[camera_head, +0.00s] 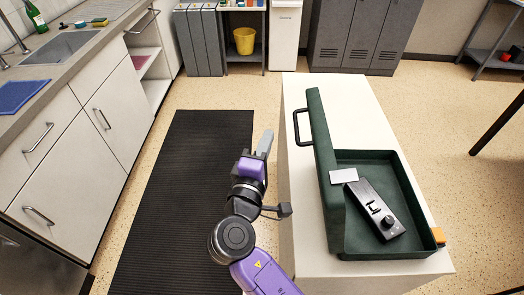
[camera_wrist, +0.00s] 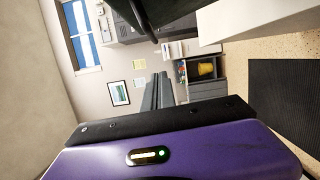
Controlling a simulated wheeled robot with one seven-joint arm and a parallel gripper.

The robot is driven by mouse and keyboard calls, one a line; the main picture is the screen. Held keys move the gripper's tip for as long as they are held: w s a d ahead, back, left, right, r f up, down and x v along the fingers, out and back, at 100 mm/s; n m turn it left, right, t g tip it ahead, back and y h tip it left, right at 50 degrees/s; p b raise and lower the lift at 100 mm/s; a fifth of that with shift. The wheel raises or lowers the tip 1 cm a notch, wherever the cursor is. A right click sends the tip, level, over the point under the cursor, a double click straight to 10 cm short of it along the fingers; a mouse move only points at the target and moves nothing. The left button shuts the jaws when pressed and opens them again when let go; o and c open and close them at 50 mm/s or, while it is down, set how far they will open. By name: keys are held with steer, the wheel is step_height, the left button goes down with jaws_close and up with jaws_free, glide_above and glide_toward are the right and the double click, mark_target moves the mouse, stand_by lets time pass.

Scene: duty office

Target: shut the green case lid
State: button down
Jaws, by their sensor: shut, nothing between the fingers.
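The green case (camera_head: 356,245) lies open on a white-topped stand. Its green lid (camera_head: 322,140) stands up steeply along the case's left side, with a black handle (camera_head: 299,128) sticking out to the left. My gripper (camera_head: 267,140) is shut and empty, left of the lid and the stand, apart from both. Its grey fingers point away from me. In the wrist view the closed grey fingers (camera_wrist: 159,88) show past the purple gripper body. A dark shape at that view's top edge looks like part of the lid and handle.
A black device (camera_head: 376,210) lies in the case, with a white card (camera_head: 343,176) by its upper left. Clear floor with a black mat (camera_head: 180,200) lies left, before the sink counter (camera_head: 60,110).

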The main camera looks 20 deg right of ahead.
steer(key=shift+w+d+r+p, duration=0.1)
steer(key=shift+d+p, duration=0.2)
steer(key=shift+d, duration=0.55)
steer(key=shift+w+d+f+p, duration=0.15)
steer(key=shift+d+p, duration=0.1)
steer(key=shift+d, duration=0.6)
steer(key=shift+w+d+r+p, duration=0.15)
steer(key=shift+d+p, duration=0.15)
steer(key=shift+d, duration=0.55)
